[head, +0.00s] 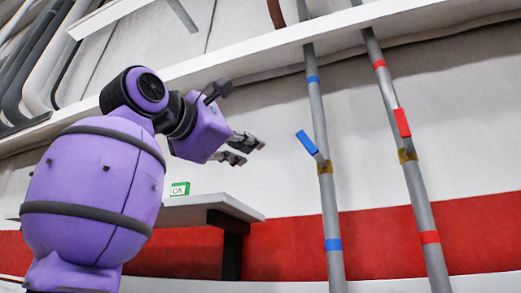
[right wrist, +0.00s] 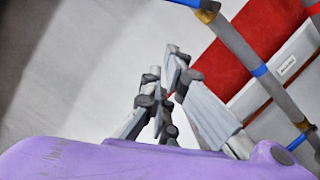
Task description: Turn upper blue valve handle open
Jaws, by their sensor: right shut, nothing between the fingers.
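The upper blue valve handle (head: 309,143) is on the left grey pipe (head: 324,205). It slants up and left from a brass fitting (head: 325,167), out of line with the pipe. My right gripper (head: 254,145) is to the left of the handle, apart from it, with its fingers pointing right. In the right wrist view the fingers (right wrist: 175,62) are together and hold nothing. Part of a blue handle (right wrist: 186,3) shows at the top edge there, beside a brass fitting (right wrist: 208,11). My left gripper is not in view.
A red valve handle (head: 402,122) is on the parallel pipe to the right. A grey shelf (head: 232,206) is below my right gripper, with a green OK sign (head: 180,188) behind. Another blue handle (right wrist: 297,142) shows farther along the pipe in the wrist view.

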